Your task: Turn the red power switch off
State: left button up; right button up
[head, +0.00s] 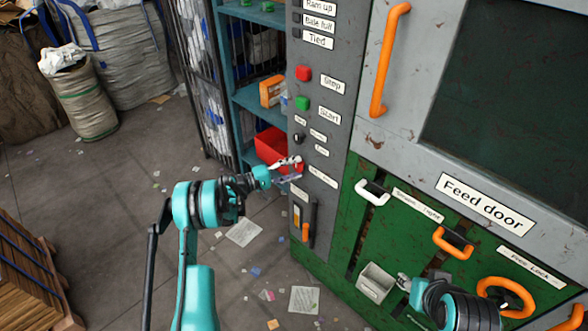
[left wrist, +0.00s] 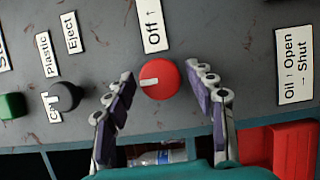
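The red power switch (left wrist: 160,79) is a round knob on the grey control panel (left wrist: 258,100). A white mark on the knob points left in the left wrist view. A label "Off ↑" (left wrist: 153,25) sits just above the knob there. My left gripper (left wrist: 158,72) is open, with one finger on each side of the knob; I cannot tell whether they touch it.
A black selector knob (left wrist: 65,96) and a green button (left wrist: 12,105) are left of the switch in the wrist view. In the head view an orange-handled lever (head: 306,232) is below my gripper. A red bin (head: 268,145) stands on the shelf behind.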

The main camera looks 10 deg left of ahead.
pick_arm(q)
jog(key=v, duration=1.2)
dwell(0.3)
